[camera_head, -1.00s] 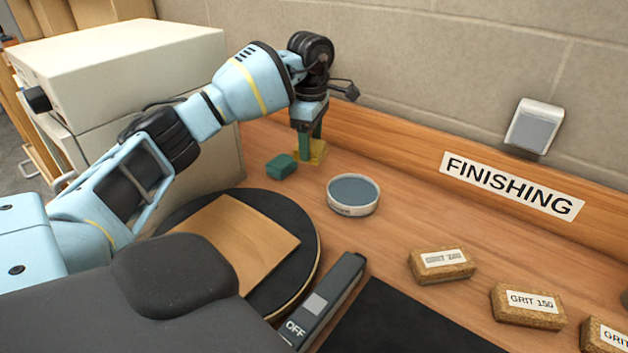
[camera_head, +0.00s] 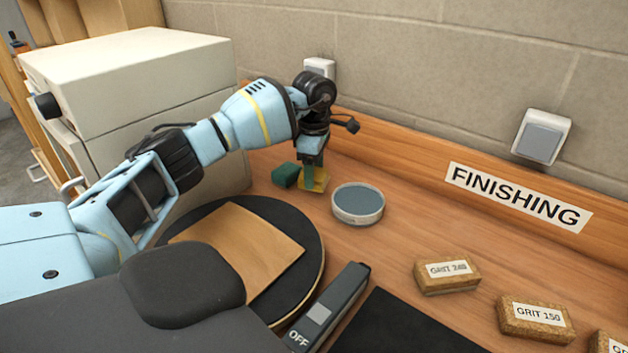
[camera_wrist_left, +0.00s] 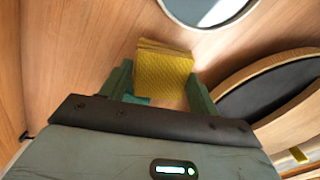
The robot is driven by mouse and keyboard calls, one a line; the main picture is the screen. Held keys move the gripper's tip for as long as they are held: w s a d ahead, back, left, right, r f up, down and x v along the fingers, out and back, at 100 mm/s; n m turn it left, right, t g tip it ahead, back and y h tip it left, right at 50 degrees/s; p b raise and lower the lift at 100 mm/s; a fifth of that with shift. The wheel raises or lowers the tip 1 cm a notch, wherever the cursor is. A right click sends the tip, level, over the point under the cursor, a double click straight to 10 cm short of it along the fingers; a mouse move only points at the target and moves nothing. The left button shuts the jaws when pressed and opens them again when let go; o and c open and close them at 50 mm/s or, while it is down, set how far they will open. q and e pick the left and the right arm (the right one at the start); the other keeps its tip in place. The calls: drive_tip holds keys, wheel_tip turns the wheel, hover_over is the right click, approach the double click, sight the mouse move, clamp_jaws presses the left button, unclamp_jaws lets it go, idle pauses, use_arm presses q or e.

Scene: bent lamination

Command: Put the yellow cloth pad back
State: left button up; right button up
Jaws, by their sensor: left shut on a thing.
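The yellow cloth pad (camera_head: 318,183) is held by my left gripper (camera_head: 313,178) low over the bench, between a green block (camera_head: 285,175) on its left and a round tin (camera_head: 358,204) on its right. In the left wrist view, the pad (camera_wrist_left: 163,72) sits between the green fingers of the left gripper (camera_wrist_left: 160,85). The fingers are shut on it. I cannot tell whether the pad touches the bench top. My right gripper is not in view.
A round black turntable (camera_head: 306,245) carries a wooden sheet (camera_head: 240,243). A grey bar marked OFF (camera_head: 329,305) and a dark mat (camera_head: 400,325) lie in front. Several cork grit blocks (camera_head: 447,276) stand at right. A white cabinet (camera_head: 130,65) stands at left.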

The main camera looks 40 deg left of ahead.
use_arm(q)
drive_tip(key=shift+f, duration=1.7)
drive_tip(key=shift+f, duration=0.2)
drive_tip(key=o, duration=0.9)
drive_tip(key=shift+r, duration=0.15)
wheel_tip(320, 180, up, 12)
drive_tip(key=shift+r, duration=0.1)
drive_tip(key=shift+s, duration=0.1)
